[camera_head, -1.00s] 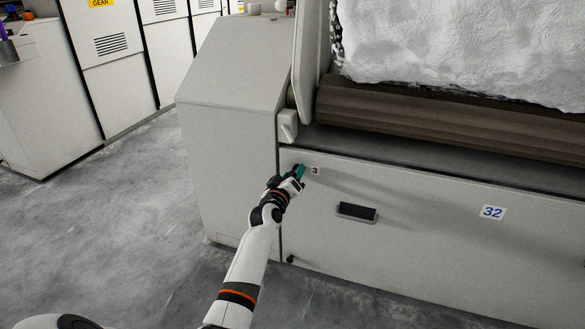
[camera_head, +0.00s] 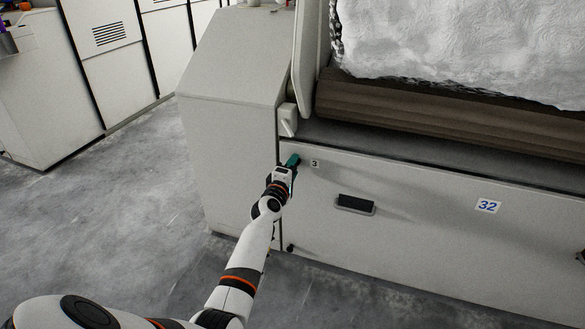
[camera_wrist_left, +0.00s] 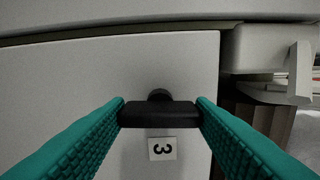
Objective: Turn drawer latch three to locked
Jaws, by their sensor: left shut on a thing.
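Drawer latch three is a small black bar (camera_wrist_left: 160,117) on a short round pivot, on the pale drawer front (camera_head: 420,205). In the left wrist view it lies crosswise between my two teal fingers, one at each end. A small label "3" (camera_head: 315,163) is just right of the latch in the head view; it also shows in the left wrist view (camera_wrist_left: 162,149), turned sideways. By that label, the bar stands about upright on the drawer. My left gripper (camera_head: 293,161) is shut on the latch and hides it in the head view. My right gripper is out of view.
A pale side cabinet (camera_head: 230,130) stands left. Grey floor (camera_head: 110,210) is clear farther left.

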